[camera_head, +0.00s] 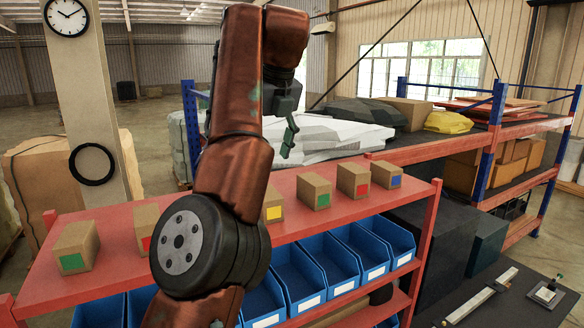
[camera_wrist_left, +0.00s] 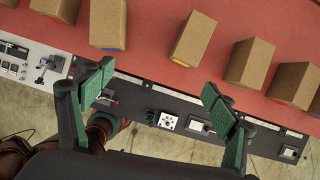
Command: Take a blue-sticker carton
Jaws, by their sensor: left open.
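In the head view, a blue-sticker carton (camera_head: 387,184) stands at the right end of the row on the red shelf (camera_head: 330,240). In the left wrist view, another carton (camera_wrist_left: 107,24) at upper left shows a thin blue edge low on its front; my arm seems to hide it in the head view. A yellow-sticker carton (camera_wrist_left: 195,38) stands right of it. My left gripper (camera_wrist_left: 157,84) is open and empty, in front of the shelf edge in this view, apart from the cartons. The head view shows it (camera_head: 289,137) above the shelf. My right gripper is not in view.
Other cartons on the shelf bear green (camera_head: 75,248), red (camera_head: 353,178) and yellow (camera_head: 270,206) stickers. Blue bins (camera_head: 330,262) sit below. A rack with sacks (camera_head: 350,110) stands behind. My left arm blocks the middle of the head view.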

